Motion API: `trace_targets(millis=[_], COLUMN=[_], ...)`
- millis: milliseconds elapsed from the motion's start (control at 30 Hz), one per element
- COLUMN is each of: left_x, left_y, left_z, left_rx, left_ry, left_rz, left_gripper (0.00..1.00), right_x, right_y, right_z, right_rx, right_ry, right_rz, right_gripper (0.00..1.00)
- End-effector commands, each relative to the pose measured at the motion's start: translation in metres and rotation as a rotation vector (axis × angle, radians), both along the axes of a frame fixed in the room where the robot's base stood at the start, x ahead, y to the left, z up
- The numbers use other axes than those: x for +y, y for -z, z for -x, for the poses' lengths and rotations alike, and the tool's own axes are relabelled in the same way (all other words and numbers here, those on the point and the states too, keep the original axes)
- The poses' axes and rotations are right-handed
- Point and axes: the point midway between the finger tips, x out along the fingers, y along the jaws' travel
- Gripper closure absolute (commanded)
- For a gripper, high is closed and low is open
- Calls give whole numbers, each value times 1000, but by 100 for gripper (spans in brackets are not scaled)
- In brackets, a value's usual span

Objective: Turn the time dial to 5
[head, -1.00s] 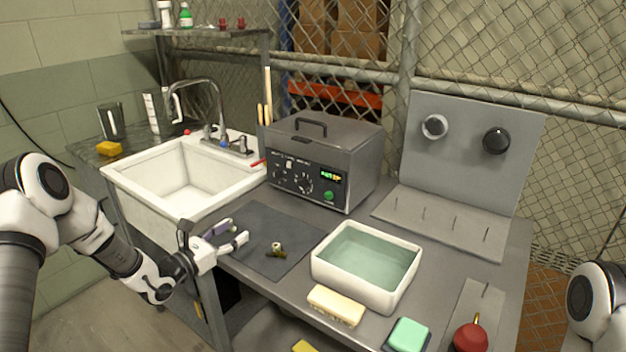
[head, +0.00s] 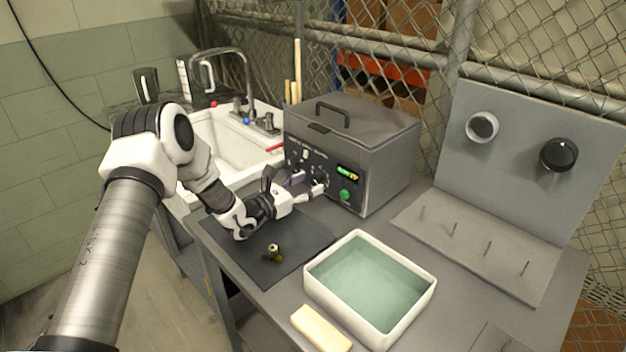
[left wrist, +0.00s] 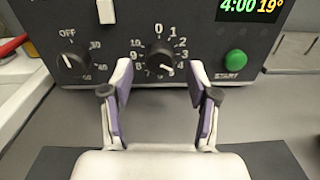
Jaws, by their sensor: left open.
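The dark grey tank unit (head: 385,160) stands on the bench with its control panel facing me. The numbered 0 to 10 dial, the time dial (left wrist: 159,56), is black, and its white mark points to the lower right, around 4 to 5. The display (left wrist: 252,8) reads 4:00 and 19°. My left gripper (left wrist: 160,82) is open and empty, its purple-padded fingers spread to either side below the dial, apparently short of it. In the head view the left gripper (head: 310,184) is close to the panel and partly covers the dials. My right gripper is out of view.
A second dial (left wrist: 72,66), marked OFF, is left of the time dial, and the green START button (left wrist: 234,60) is right. A dark mat (head: 290,254) with a small brass fitting (head: 273,253), a water-filled basin (head: 318,296) and the sink (head: 228,150) are nearby.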

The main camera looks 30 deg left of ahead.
Motion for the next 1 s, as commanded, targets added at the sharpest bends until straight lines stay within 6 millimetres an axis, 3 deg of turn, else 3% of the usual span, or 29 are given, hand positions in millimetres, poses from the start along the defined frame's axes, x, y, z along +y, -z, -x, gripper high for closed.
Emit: trace_targets(millis=[133, 367, 533, 567, 1000], left_x=[-6, -6, -6, -6, -5], left_y=[0, 0, 0, 0, 3], left_z=[-15, -17, -16, -16, -17], left_rx=[0, 1, 1, 1, -22], left_ry=[0, -1, -1, -1, -2], left_rz=[0, 2, 2, 2, -56], left_gripper=[40, 40, 97, 100, 100], right_x=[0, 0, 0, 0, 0], right_y=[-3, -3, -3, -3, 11], right_z=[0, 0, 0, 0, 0], right_rx=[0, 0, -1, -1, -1], right_ry=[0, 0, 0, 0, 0], right_rz=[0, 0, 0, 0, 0], right_gripper=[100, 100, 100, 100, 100])
